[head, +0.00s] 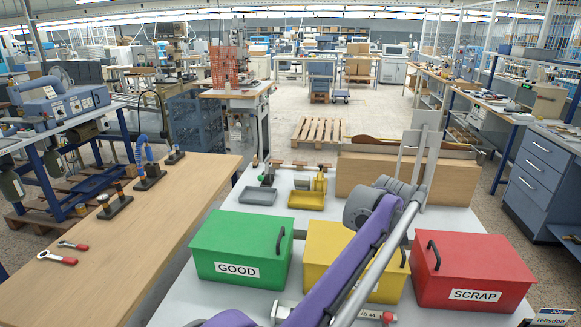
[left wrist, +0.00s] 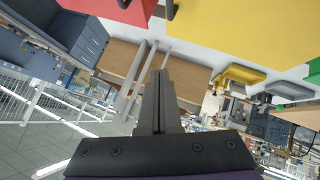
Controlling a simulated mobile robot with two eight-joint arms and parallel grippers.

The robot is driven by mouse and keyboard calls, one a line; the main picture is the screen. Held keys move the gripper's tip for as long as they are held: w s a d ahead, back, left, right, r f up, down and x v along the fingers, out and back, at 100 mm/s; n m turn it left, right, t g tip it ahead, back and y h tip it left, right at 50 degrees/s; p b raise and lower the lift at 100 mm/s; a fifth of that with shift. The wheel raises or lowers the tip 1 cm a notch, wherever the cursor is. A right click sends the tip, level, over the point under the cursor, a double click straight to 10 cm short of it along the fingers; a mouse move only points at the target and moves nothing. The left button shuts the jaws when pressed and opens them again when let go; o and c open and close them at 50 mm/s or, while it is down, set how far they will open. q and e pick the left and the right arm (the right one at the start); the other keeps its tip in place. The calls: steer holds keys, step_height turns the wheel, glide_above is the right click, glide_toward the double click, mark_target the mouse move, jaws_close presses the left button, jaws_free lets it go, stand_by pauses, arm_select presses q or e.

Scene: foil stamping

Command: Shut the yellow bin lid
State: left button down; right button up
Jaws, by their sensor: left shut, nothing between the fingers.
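The yellow bin (head: 326,241) stands between the green and red bins in the head view. Its lid appears to lie flat on top, with a dark handle (head: 403,256) at its right edge. My purple and grey arm hides much of the bin and part of the lid. In the left wrist view, which is upside down, the yellow lid (left wrist: 240,35) fills the top right. My left gripper (left wrist: 162,80) is shut and empty there, with dark fingers; in the head view its fingers cannot be made out. My right gripper is not in view.
The green GOOD bin (head: 240,235) and red SCRAP bin (head: 475,260) flank it, both with lids flat. Behind stand a wooden block (head: 375,178), a yellow tray (head: 306,200) and a grey tray (head: 258,196). A wooden bench (head: 150,235) with tools is at left.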

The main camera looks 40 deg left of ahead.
arm_select(q)
steer(key=d+f, duration=0.1)
steer(key=f, duration=0.2)
steer(key=w+d+f+m+g+y, duration=0.1)
steer(key=f, duration=0.2)
steer(key=w+d+f+y+b, duration=0.1)
steer(key=f, duration=0.2)
steer(key=shift+w+d+f, duration=0.15)
steer(key=shift+d, duration=0.1)
steer(key=shift+d+f, duration=0.15)
steer(key=shift+f, duration=0.5)
steer(key=shift+d+f, duration=0.1)
steer(key=shift+f, duration=0.25)
steer(key=shift+d+f, duration=0.1)
